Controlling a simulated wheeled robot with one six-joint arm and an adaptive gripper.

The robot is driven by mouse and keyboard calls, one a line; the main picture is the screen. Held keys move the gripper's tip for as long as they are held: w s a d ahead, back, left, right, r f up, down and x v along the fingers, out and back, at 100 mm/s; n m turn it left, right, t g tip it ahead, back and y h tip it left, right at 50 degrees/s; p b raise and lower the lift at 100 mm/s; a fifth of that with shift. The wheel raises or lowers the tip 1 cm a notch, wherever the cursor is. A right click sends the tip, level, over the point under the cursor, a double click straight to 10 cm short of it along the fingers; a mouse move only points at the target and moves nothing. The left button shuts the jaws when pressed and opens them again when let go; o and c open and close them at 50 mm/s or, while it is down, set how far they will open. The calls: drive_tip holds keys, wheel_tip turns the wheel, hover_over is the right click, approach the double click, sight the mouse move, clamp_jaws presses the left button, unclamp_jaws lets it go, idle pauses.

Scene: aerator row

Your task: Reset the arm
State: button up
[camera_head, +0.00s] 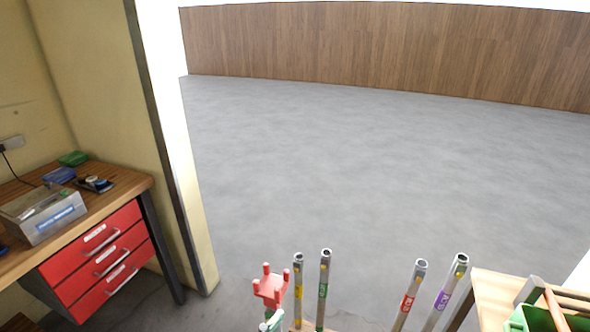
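My arm and my gripper are not in view, so I cannot see its pose or whether it is open or shut. Several upright metal tubes stand at the bottom of the head view. One has a yellow label (297,288), one a green label (323,290), one a red label (409,298) and one a purple label (444,296). A pink pronged piece (270,288) stands left of them, above a pale green piece (271,321) cut off by the frame. The tubes' lower ends are hidden.
At left, a wooden workbench (130,180) with red drawers (100,257) holds a metal box (43,214). A cream partition (183,170) stands beside it. At bottom right is a wooden table (490,290) with a green crate (517,322). The grey floor (350,160) beyond is clear.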

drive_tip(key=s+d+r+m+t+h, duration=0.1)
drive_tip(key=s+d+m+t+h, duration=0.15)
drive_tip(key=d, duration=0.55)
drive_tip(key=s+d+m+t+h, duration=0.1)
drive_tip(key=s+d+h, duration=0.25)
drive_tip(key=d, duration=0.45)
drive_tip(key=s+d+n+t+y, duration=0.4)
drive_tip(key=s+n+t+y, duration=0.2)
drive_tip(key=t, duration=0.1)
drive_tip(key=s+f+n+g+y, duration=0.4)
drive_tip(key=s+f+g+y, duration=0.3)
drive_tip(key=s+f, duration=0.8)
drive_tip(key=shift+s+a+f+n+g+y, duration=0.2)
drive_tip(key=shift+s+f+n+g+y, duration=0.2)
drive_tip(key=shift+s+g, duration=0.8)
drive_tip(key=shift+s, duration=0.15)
